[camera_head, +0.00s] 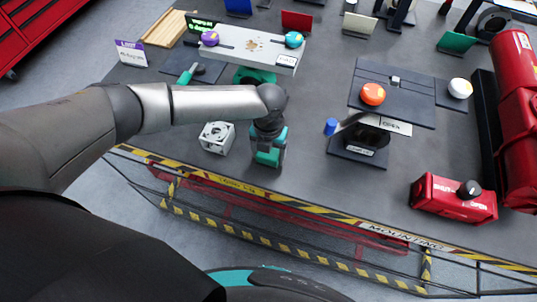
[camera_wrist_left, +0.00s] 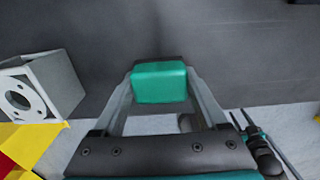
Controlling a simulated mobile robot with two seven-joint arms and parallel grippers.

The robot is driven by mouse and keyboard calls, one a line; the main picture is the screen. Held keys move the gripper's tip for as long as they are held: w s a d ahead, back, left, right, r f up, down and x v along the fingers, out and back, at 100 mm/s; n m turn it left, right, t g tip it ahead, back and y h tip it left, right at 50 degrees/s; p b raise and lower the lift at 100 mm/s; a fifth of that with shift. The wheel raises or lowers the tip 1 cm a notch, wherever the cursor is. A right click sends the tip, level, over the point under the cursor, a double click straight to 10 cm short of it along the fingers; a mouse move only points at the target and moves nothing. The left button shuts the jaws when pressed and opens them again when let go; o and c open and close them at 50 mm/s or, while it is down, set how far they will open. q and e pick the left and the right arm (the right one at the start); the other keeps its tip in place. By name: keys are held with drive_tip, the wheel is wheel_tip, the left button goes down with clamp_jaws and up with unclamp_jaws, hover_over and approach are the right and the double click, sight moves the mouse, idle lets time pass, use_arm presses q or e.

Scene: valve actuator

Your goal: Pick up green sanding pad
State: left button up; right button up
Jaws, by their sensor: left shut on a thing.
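The green sanding pad (camera_wrist_left: 159,82) is a small teal block with rounded edges. In the left wrist view it sits between the fingertips of my left gripper (camera_wrist_left: 159,90), which is shut on it. In the head view my left gripper (camera_head: 268,150) points down over the front part of the dark table, near its striped edge. The pad is hard to tell from the gripper's own teal parts there. I cannot tell whether the pad touches the table. My right gripper is not in view.
A white block with a round hole (camera_head: 217,137) stands just left of the gripper; it also shows in the left wrist view (camera_wrist_left: 40,87). A valve stand with an orange knob (camera_head: 372,94) is to the right. A red box (camera_head: 453,199) sits at the front right.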

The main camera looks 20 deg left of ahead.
use_arm(q)
drive_tip(key=c, duration=0.5)
drive_tip(key=shift+r, duration=0.15)
wheel_tip(320, 180, up, 20)
drive_tip(key=shift+f+p, duration=0.1)
drive_tip(key=shift+p, duration=0.5)
drive_tip(key=o, duration=0.9)
drive_tip(key=c, duration=0.6)
drive_tip(key=shift+f, duration=0.1)
